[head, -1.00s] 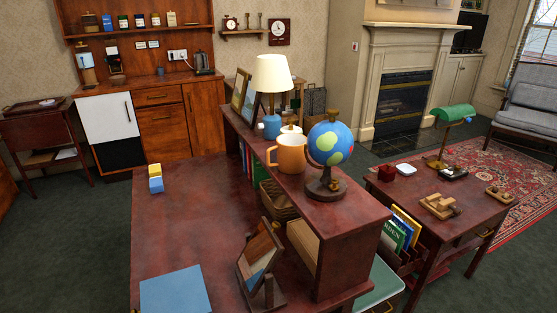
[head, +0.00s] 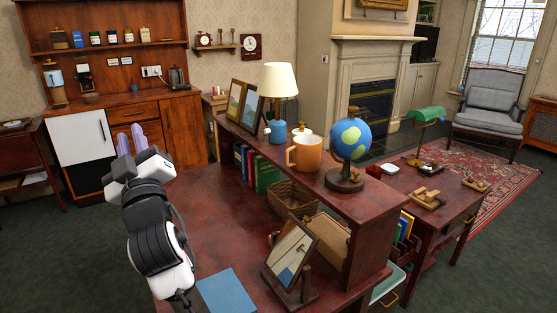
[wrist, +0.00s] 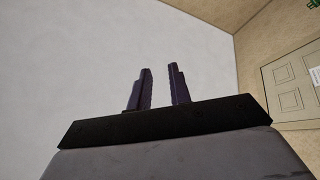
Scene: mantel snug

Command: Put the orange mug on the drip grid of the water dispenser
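The orange mug (head: 306,153) stands upright on the raised shelf of the dark red desk, between the lamp and the globe, its handle to the left. A dispenser-like stand with a pale blue tank (head: 53,78) is on the far wooden counter at left. It looks like the water dispenser, but its drip grid is too small to make out. My gripper (head: 131,139) is raised over the left side of the desk, well left of the mug. It points up and its fingers are apart and empty. The wrist view shows the fingers (wrist: 159,80) against bare ceiling.
The globe (head: 350,140) stands right of the mug. A lamp (head: 278,82), a blue jar (head: 277,131) and picture frames (head: 244,104) stand left of it. A tilted mirror (head: 292,252) is on the lower desk top. Green floor lies between desk and counter.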

